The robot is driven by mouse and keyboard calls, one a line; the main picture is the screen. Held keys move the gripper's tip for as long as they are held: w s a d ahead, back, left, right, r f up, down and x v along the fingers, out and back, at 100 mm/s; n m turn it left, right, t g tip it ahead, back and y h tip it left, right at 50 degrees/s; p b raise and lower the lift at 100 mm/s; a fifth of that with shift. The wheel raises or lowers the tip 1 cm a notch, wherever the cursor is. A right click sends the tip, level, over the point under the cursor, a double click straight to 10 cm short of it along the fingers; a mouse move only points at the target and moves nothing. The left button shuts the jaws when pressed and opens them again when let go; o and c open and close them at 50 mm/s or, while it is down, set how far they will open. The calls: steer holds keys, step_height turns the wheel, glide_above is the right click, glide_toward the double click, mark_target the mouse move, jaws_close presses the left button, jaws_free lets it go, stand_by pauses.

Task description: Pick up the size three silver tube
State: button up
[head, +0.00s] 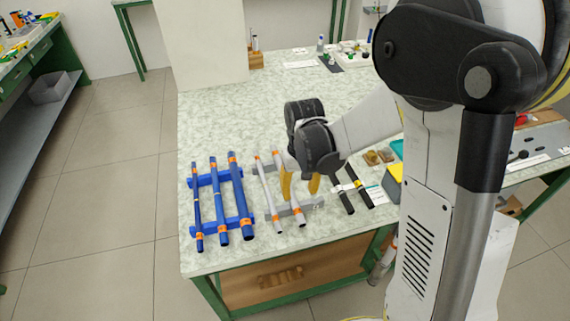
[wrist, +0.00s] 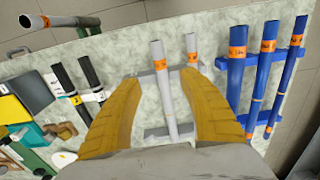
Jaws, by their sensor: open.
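Two silver tubes with orange bands lie side by side on a light grey rack (head: 295,208) on the bench. In the wrist view the thicker silver tube (wrist: 165,95) lies between my finger tips, and the thinner silver tube (wrist: 193,45) is to its right. In the head view the left silver tube (head: 268,192) is clear, while the other is partly hidden by my gripper (head: 300,193). My gripper, with yellow fingers, is open and empty above the rack; it also shows in the wrist view (wrist: 160,82). The writing on the bands is too small to read.
Several blue tubes (head: 220,200) lie on a blue rack to the left in the head view. Black tubes (head: 350,188) lie close on the right. A wooden block (head: 256,60) and small items stand at the back. The bench top (head: 225,120) behind the blue tubes is clear.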

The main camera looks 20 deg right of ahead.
mark_target(297, 209)
steer(key=f+b, duration=0.1)
steer(key=f, duration=0.1)
steer(key=f+b, duration=0.1)
steer(key=f, duration=0.2)
steer(key=shift+w+a, duration=0.15)
steer(key=shift+a, duration=0.05)
steer(key=f+b, duration=0.1)
steer(key=f, duration=0.1)
steer(key=f+b, duration=0.1)
steer(key=f, duration=0.1)
steer(key=f+b, duration=0.1)
steer(key=f, duration=0.1)
steer(key=shift+w+d, duration=0.2)
steer(key=shift+w, duration=0.05)
steer(key=shift+r, duration=0.1)
steer(key=c, duration=1)
